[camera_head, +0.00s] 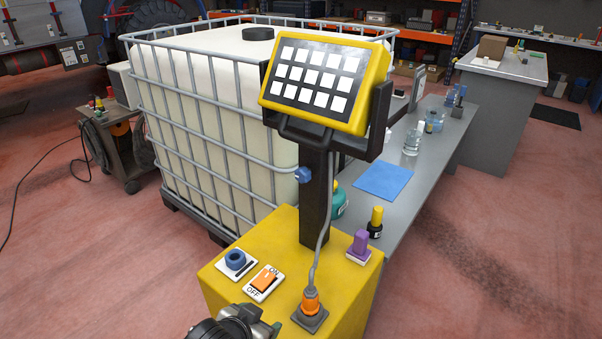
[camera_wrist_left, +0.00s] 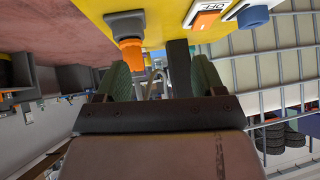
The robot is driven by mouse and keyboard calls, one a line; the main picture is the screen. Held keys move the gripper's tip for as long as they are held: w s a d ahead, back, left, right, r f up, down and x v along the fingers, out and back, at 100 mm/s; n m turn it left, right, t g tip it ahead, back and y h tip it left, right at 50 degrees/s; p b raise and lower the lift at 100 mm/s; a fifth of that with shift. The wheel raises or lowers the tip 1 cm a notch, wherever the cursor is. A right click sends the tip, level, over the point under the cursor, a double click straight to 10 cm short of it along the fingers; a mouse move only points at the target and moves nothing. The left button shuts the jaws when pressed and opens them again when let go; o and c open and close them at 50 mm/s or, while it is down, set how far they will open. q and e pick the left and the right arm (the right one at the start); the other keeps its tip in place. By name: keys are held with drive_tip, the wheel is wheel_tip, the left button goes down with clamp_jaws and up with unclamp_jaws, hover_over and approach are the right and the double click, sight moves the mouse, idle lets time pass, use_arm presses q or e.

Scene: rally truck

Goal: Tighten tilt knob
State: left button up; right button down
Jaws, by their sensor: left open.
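A blue star-shaped knob (camera_head: 303,174) sits on the side of the black post (camera_head: 316,205) that carries the tilted yellow display (camera_head: 327,80). I take it to be the tilt knob; how tight it is cannot be told. My left gripper (camera_head: 262,320) is at the bottom of the head view, low in front of the yellow pedestal and well below the knob, apart from it. In the left wrist view its two greenish fingers (camera_wrist_left: 160,78) are open, with nothing visible held between them. The dark post (camera_wrist_left: 180,68) shows beyond them. My right gripper is not in view.
The pedestal top (camera_head: 275,235) carries a blue dial (camera_head: 236,260), an orange ON/OFF switch (camera_head: 265,281), an orange cable plug (camera_head: 310,302) and a purple switch (camera_head: 359,243). A caged white tank (camera_head: 215,110) stands close behind left. A grey bench (camera_head: 408,200) is at right.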

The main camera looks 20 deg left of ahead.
use_arm(q)
drive_tip(key=w+r+t+h, duration=0.1)
drive_tip(key=w+r+t, duration=0.25)
drive_tip(key=w, duration=0.35)
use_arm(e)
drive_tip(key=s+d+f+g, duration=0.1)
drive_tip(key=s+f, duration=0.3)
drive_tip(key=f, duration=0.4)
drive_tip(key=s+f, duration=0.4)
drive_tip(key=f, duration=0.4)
use_arm(q)
drive_tip(key=m+t+h, duration=0.3)
drive_tip(key=t+h, duration=0.1)
approach(299, 178)
drive_tip(key=p+x, duration=0.1)
drive_tip(key=x, duration=0.9)
drive_tip(key=shift+w+d, duration=0.2)
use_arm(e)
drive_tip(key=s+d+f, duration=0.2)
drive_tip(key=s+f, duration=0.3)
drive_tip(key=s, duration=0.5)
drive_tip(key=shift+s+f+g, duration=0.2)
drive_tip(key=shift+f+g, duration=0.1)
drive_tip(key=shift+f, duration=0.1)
use_arm(q)
drive_tip(key=shift+c, duration=0.2)
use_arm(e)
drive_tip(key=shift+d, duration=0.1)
use_arm(q)
drive_tip(key=c, duration=0.9)
